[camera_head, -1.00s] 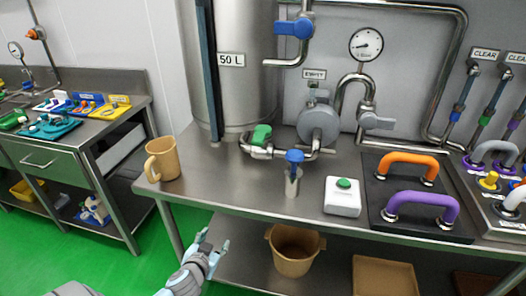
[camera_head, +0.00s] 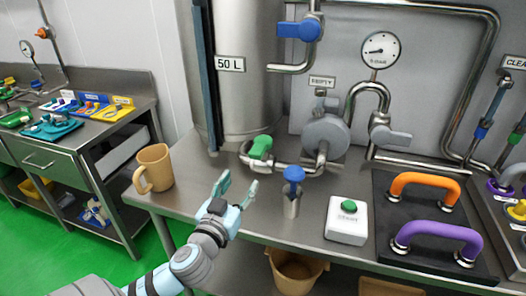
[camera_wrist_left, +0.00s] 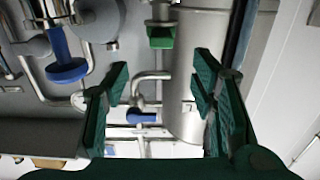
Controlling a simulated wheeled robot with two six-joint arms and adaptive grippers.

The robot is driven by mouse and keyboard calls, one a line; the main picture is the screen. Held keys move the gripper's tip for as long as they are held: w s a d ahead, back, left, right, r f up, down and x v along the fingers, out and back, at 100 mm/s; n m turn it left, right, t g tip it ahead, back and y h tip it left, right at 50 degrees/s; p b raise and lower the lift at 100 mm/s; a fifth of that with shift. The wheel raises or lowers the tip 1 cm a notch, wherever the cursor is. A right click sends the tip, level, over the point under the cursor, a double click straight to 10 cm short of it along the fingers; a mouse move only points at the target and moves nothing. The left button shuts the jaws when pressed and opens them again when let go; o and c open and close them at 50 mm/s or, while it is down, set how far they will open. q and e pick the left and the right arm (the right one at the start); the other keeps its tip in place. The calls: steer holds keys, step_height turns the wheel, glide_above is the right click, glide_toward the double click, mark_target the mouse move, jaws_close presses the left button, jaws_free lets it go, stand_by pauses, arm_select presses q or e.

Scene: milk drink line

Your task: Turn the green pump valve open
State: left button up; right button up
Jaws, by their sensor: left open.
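The green pump valve handle (camera_head: 260,147) sits on the steel pipe between the tank and the pump on the worktop. In the left wrist view a green handle (camera_wrist_left: 160,38) shows at the top, above and between the fingers. My left gripper (camera_head: 238,188) is open and empty, its fingers pointing up toward the valve. It is in front of and slightly left of the valve, apart from it. The open fingers also show in the left wrist view (camera_wrist_left: 160,88). My right gripper is not in view.
A blue-topped valve (camera_head: 293,175) stands close right of the gripper. A tan mug (camera_head: 154,168) is at the left. A white box with a green button (camera_head: 348,207) and a black panel with orange (camera_head: 425,185) and purple (camera_head: 438,232) handles lie right. The pump (camera_head: 326,137) is behind.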

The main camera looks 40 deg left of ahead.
mark_target(254, 157)
arm_select(q)
steer(key=x, duration=1.3)
steer(key=shift+w+a+r, duration=0.1)
steer(key=shift+w+a, duration=0.1)
jaws_close()
